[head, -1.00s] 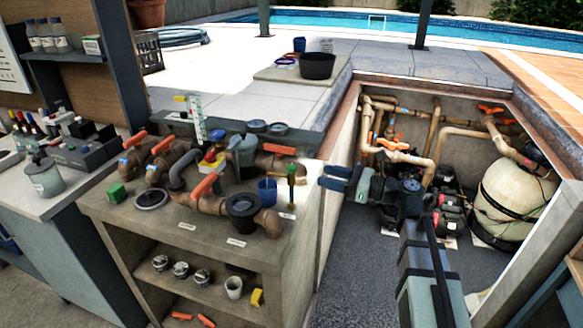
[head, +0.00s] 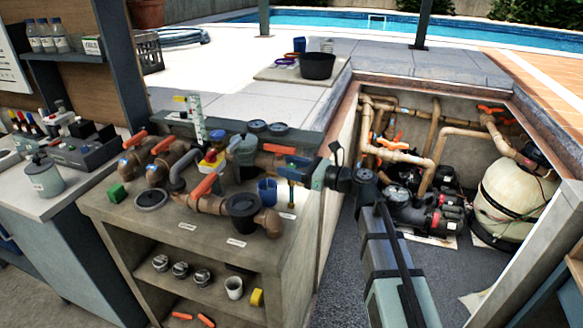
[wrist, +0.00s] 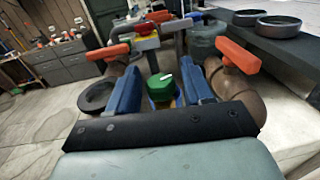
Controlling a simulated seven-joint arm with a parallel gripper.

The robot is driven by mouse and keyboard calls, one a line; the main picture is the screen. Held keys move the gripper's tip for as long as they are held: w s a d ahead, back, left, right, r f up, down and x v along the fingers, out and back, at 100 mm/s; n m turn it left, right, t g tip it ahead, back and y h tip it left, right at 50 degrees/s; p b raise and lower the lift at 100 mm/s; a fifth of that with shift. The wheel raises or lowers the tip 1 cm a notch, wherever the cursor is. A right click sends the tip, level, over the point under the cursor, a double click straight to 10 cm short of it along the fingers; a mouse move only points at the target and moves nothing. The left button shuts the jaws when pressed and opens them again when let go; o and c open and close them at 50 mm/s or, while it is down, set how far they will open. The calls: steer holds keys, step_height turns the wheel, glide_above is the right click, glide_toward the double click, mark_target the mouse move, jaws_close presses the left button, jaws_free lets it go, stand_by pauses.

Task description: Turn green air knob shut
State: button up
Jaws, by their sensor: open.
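The green knob (wrist: 162,88) has a white pointer line on its top and shows in the wrist view between the two blue fingers of my gripper (wrist: 160,76). The gripper is open, with a visible gap on each side of the knob; I see no contact. In the head view my gripper (head: 297,172) reaches in from the right at the bench's right edge, at the top of the brass stem (head: 291,196). The fingers mostly cover the knob in that view.
Brown pipes with orange handles (head: 205,185) and a black basket (head: 243,206) crowd the bench (head: 130,215). A green block (head: 117,192) sits at its left. The pit with its pumps lies right.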

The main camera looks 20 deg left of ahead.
steer(key=c, duration=0.9)
steer(key=shift+s+m+t, duration=0.1)
steer(key=shift+m+t, duration=0.2)
steer(key=shift+t, duration=0.2)
steer(key=shift+s+m+t, duration=0.1)
steer(key=shift+m+t, duration=0.4)
steer(key=shift+t, duration=0.2)
steer(key=m+t+h, duration=0.1)
steer(key=m+t, duration=0.1)
steer(key=t, duration=0.1)
steer(key=shift+m+t+h, duration=0.3)
steer(key=shift+t+h, duration=0.1)
steer(key=shift+m+t+h, duration=1.4)
steer(key=shift+m+t, duration=0.2)
steer(key=shift+t, duration=0.5)
steer(key=shift+w+r+m+t+h, duration=0.1)
steer(key=shift+w+m+t+h, duration=0.05)
steer(key=shift+m+t+h, duration=0.4)
steer(key=shift+w+m+t+h, duration=0.15)
steer(key=shift+m+t+h, duration=0.3)
steer(key=shift+t+h, duration=0.15)
